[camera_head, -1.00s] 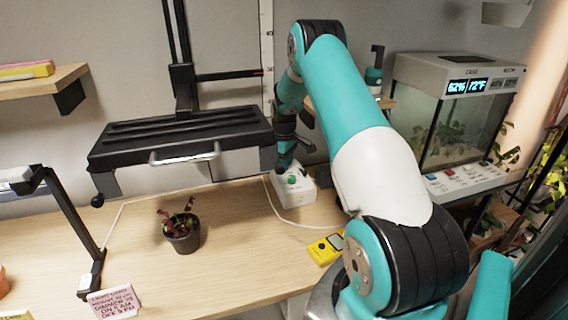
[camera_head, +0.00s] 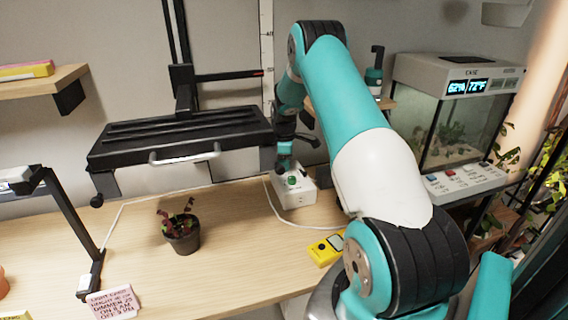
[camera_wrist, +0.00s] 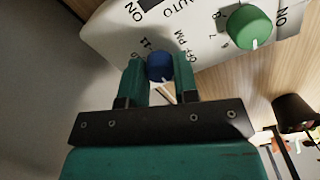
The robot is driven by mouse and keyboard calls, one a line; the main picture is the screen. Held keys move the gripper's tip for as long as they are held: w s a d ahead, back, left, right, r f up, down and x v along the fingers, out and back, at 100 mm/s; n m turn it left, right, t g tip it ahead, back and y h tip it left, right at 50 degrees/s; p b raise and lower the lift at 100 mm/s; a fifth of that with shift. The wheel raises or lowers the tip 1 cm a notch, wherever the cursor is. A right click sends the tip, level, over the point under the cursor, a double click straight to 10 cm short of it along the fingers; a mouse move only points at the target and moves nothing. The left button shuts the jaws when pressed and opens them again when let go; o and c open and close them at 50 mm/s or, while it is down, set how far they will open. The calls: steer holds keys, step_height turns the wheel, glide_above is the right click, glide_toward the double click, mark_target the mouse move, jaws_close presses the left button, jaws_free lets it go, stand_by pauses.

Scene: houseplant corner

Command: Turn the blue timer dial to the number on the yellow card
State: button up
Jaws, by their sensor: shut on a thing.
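The blue timer dial (camera_wrist: 159,66) sits on the white timer box (camera_wrist: 115,42), and its pointer is hard to read. My gripper (camera_wrist: 159,78) is shut on the dial, with one teal finger on each side. Printed marks ring the dial, partly hidden by the fingers. In the head view my gripper (camera_head: 284,165) is over the back of the white box (camera_head: 298,193), and the blue dial is hidden there. A pale yellow card (camera_head: 15,315) is cut off at the bottom left edge; its number cannot be read.
A green dial (camera_wrist: 250,28) is beside the blue one on the box. A yellow meter (camera_head: 327,249), a potted plant (camera_head: 182,232) and a pink note (camera_head: 113,302) are on the wooden table. A black lamp (camera_head: 182,138) hangs left of my gripper. The table's middle is clear.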

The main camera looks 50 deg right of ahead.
steer(key=shift+r, duration=0.1)
steer(key=o, duration=0.9)
steer(key=shift+o, duration=0.2)
